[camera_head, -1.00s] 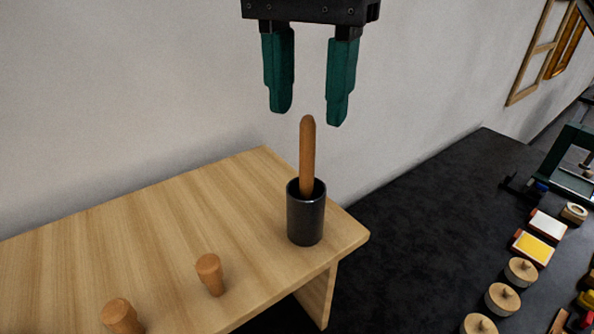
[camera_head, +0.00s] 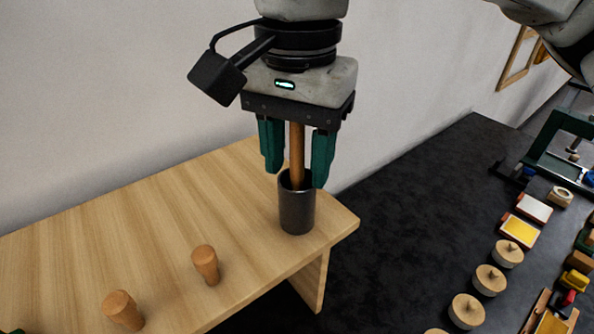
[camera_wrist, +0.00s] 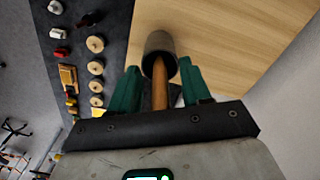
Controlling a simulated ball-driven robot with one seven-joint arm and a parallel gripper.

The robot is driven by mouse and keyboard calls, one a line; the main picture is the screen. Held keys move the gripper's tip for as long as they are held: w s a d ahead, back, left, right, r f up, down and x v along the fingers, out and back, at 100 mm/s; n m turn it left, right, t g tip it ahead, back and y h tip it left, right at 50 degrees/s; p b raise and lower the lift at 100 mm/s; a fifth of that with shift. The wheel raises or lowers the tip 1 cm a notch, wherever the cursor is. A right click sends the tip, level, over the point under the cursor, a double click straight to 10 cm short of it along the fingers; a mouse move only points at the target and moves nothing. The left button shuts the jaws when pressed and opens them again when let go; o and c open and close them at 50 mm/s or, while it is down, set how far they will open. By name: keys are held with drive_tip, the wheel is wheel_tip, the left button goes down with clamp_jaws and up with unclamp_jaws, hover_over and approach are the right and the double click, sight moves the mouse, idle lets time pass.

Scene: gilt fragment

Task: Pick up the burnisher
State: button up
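The burnisher shows as a brown wooden handle (camera_head: 297,152) standing upright in a dark cylindrical cup (camera_head: 297,211) near the right end of the wooden table. Its lower part is hidden inside the cup. My gripper (camera_head: 296,178) is above the cup, pointing down, with its green fingers on either side of the handle. Gaps show between the fingers and the handle, so it is open. In the wrist view the handle (camera_wrist: 160,88) also runs between the two fingers (camera_wrist: 158,82) into the cup (camera_wrist: 159,43).
Two wooden pegs (camera_head: 205,265) (camera_head: 122,311) stand on the light wooden table (camera_head: 120,235) left of the cup. A dark surface (camera_head: 400,190) lies to the right, with several round wooden pieces (camera_head: 490,279) and small coloured blocks. A pale wall rises behind.

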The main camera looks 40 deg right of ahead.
clamp_jaws()
idle(0.4)
